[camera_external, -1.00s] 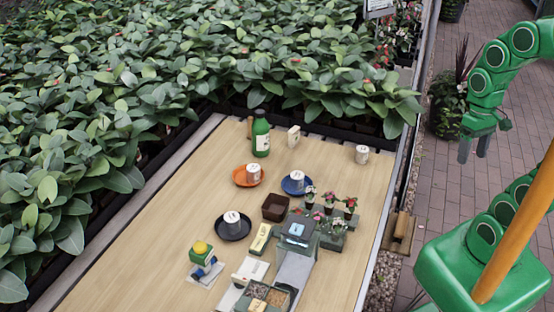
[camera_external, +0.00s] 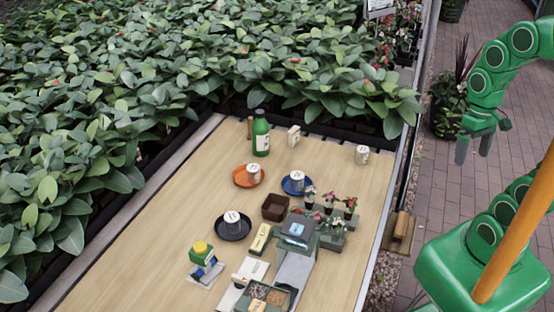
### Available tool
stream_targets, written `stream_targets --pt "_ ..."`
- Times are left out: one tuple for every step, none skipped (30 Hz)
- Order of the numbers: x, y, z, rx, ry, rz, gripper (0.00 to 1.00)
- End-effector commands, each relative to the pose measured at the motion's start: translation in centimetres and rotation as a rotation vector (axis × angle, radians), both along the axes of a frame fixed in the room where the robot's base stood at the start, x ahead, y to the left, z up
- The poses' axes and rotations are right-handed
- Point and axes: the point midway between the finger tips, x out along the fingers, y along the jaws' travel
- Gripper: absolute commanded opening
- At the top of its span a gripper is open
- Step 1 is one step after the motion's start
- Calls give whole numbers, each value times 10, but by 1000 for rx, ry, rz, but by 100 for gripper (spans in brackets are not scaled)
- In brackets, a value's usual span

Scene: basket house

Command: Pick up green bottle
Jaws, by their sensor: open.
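The green bottle (camera_external: 261,134) stands upright near the back edge of the wooden table. It has a dark cap and a pale label. My gripper (camera_external: 474,150) is at the right, beyond the table's right edge and over the brick paving. It points downward with its two fingers apart and nothing between them. It is far from the bottle, with the right part of the table between them.
An orange plate (camera_external: 240,182), a blue plate (camera_external: 288,190) and a black plate (camera_external: 219,233) each hold a white cup. A brown box (camera_external: 276,207) and potted flowers (camera_external: 350,205) stand mid-table. Dense plants (camera_external: 120,100) border the back and left. The table's left front is bare.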

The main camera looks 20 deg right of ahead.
Motion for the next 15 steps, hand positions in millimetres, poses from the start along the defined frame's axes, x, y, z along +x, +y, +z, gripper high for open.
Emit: stream_targets --pt "2 -20 -1 -64 1 -50 100" --pt "3 -22 -1 -70 -1 -53 100" --pt "7 -23 -2 -73 -6 -53 100" --pt "11 -24 -2 -76 -11 -54 100" --pt "16 -25 -2 -81 -19 -54 100" --pt "25 -26 -3 -87 -34 -54 100" --pt "33 -28 -4 -92 -49 -54 100" --pt "43 -29 -4 -99 -67 -53 100" --pt "56 -32 -5 -109 -89 -52 100" --pt "66 -33 -6 -116 -105 -51 100" --pt "78 -35 -6 -123 -128 -50 100" --pt "92 -37 -6 -134 -156 -48 100" --pt "103 -38 -6 -139 -177 -46 100" --pt "114 -39 -6 -147 -197 -43 100" --pt "129 -40 -8 -154 -222 -39 100"
